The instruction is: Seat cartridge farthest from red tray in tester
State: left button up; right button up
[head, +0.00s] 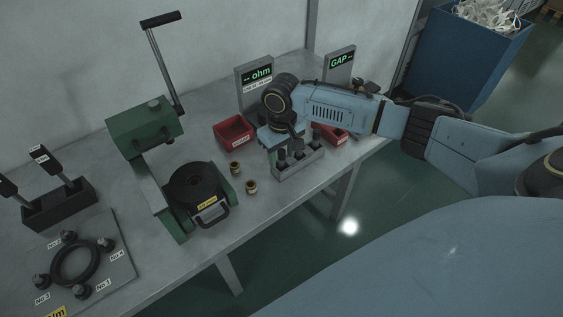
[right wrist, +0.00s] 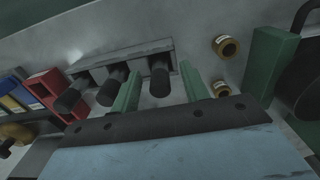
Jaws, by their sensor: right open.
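Two small brass cylinders, likely the cartridges, stand on the grey bench: one farther back (head: 235,168) by the red tray (head: 233,135), one nearer the front edge (head: 251,187). Both also show in the right wrist view, upper (right wrist: 226,47) and lower (right wrist: 222,89). My right gripper (right wrist: 160,72) is open and empty, its green fingers spread over a grey block (head: 300,170) with dark upright posts. One post (right wrist: 159,76) shows between the fingers; contact cannot be told. A display reading "ohm" (head: 258,76), probably the tester's, stands behind. My left gripper is out of view.
A green lever press (head: 145,125) with a round black base (head: 196,187) stands left of the cylinders. A second red tray (head: 329,137) and a "GAP" display (head: 341,63) are behind my right arm. A ring fixture (head: 75,262) lies front left.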

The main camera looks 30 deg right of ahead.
jog(key=shift+c, duration=0.3)
grip_shut()
jog(key=shift+r, duration=0.1)
